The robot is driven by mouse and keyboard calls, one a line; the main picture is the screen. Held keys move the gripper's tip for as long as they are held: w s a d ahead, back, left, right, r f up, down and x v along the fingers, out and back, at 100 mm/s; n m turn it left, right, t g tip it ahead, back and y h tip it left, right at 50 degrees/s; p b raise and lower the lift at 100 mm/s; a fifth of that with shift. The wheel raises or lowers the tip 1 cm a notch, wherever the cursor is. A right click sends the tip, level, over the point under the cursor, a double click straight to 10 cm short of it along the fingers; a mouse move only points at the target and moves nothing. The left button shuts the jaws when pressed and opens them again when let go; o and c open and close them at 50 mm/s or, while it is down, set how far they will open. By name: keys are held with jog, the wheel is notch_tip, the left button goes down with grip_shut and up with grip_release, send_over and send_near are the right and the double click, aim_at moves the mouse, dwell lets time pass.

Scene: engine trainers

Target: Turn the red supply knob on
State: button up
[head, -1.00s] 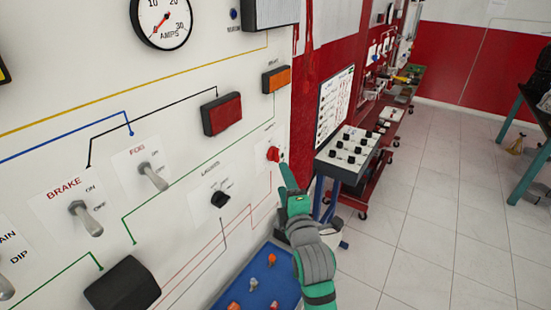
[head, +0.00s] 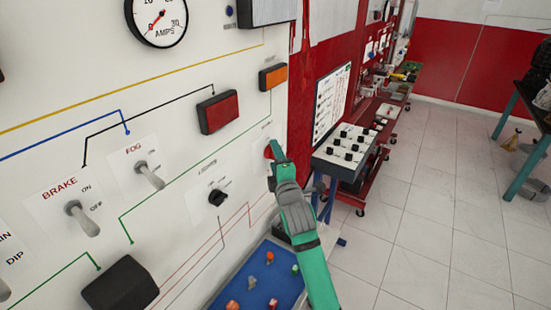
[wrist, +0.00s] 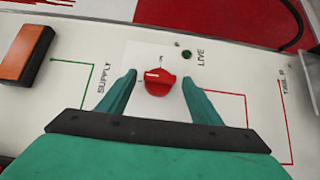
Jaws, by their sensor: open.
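In the head view the knob (head: 269,152) is partly hidden by my gripper. My gripper (wrist: 160,83) is open, with one green finger on each side of the knob and a gap on both sides. In the head view my gripper (head: 275,150) is at the panel's right part. I cannot tell whether the fingertips touch the plate.
A small dark green lamp (wrist: 186,54) is beside the knob. An orange block (head: 273,77) is above it on the panel, and a black lights knob (head: 218,197) is to its left. A blue tray (head: 225,293) with small parts lies below my arm.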

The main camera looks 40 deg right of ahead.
jog(key=shift+c, duration=0.7)
jog(key=c, duration=0.9)
jog(key=shift+c, duration=0.2)
jog(key=shift+w+d+r+m+g+y, duration=0.1)
jog(key=shift+d+r+m+g+y, duration=0.2)
jog(key=shift+m+g+y, duration=1.3)
jog(key=shift+w+d+r+m+g+y, duration=0.15)
jog(key=shift+d+r+m+g+y, duration=0.2)
jog(key=shift+m+g+y, duration=1.25)
jog(key=shift+w+d+r+m+g+y, duration=0.1)
jog(key=shift+d+r+m+g+y, duration=0.2)
jog(key=shift+m+g+y, duration=1.3)
jog(key=shift+t+y, duration=0.4)
jog(key=shift+t, duration=0.2)
